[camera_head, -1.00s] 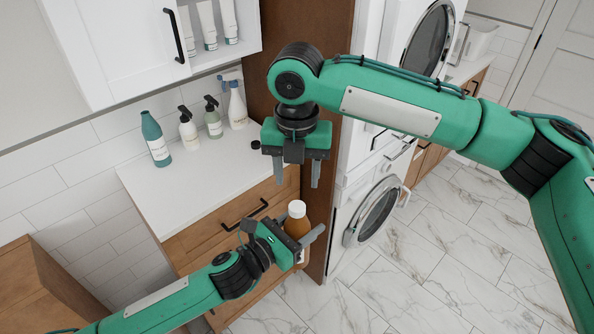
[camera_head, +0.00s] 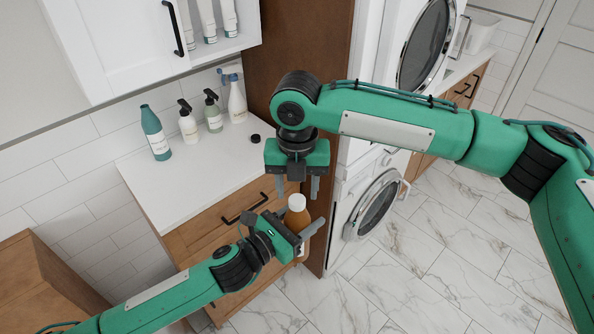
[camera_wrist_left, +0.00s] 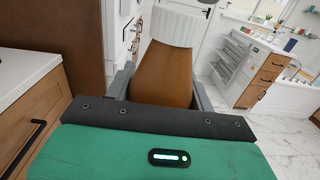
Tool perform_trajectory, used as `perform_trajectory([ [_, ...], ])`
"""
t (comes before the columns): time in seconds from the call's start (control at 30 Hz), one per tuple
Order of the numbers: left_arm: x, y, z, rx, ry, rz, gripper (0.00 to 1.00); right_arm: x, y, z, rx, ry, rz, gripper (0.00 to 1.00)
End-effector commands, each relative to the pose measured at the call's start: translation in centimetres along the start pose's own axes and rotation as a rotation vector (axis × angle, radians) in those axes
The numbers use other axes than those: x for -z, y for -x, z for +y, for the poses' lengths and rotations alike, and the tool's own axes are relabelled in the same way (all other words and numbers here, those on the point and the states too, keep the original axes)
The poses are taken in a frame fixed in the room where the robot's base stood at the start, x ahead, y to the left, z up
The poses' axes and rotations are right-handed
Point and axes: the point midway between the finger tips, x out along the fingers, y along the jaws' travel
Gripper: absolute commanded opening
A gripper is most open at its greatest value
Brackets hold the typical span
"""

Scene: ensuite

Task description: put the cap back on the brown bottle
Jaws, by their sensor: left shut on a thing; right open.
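My left gripper (camera_head: 300,238) is shut on the brown bottle (camera_head: 297,221), holding it off the floor in front of the drawers. The bottle also shows in the left wrist view (camera_wrist_left: 163,76), between the fingers. A white ribbed cap (camera_wrist_left: 174,26) sits on top of its neck; it shows in the head view as well (camera_head: 296,202). Whether the cap is fully tightened I cannot tell. My right gripper (camera_head: 298,190) is open and points down just above the cap, with nothing visible between its fingers.
Wooden drawers with black handles (camera_head: 243,208) stand below. A brown panel (camera_head: 300,50) and a front-loading machine (camera_head: 372,210) are close to the right.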

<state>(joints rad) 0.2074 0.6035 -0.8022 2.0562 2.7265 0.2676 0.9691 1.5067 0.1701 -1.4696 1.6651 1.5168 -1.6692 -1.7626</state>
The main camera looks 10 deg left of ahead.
Motion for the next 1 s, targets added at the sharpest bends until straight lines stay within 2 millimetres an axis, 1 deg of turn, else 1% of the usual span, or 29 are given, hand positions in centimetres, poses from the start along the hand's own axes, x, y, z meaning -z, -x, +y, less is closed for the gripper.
perform_trajectory([
  [0.03, -0.1, 0.0, 0.0, 0.001, -0.001, -0.003, 0.0, 0.0, -0.7, 0.0, 0.0, 0.0, 0.001, 0.48],
  [0.1, -0.1, 0.0, 0.0, 0.001, -0.001, -0.003, 0.0, 0.0, -1.4, 0.0, 0.0, -0.001, 0.001, 0.48],
  [0.2, -0.1, 0.0, 0.0, 0.001, -0.001, -0.002, 0.0, 0.0, -2.1, 0.0, 0.0, -0.001, 0.001, 0.48],
  [0.53, -0.1, 0.0, 0.0, 0.001, -0.001, -0.003, 0.0, 0.0, -2.5, 0.0, -0.001, -0.001, 0.0, 0.48],
  [0.57, -0.1, 0.0, 0.0, 0.001, -0.001, -0.003, 0.0, 0.0, -2.5, 0.0, -0.001, -0.001, 0.0, 0.46],
  [0.7, -0.1, 0.0, 0.0, 0.001, 0.0, -0.002, 0.0, 0.0, -2.5, 0.0, -0.001, -0.001, 0.0, 0.19],
  [0.8, -0.1, 0.0, 0.0, 0.0, 0.0, -0.003, 0.0, 0.0, -2.5, 0.0, 0.0, -0.001, 0.0, 0.02],
  [1.0, -0.1, 0.0, 0.0, 0.0, 0.0, -0.002, 0.0, 0.0, -2.5, 0.0, 0.0, -0.006, 0.0, 0.02],
])
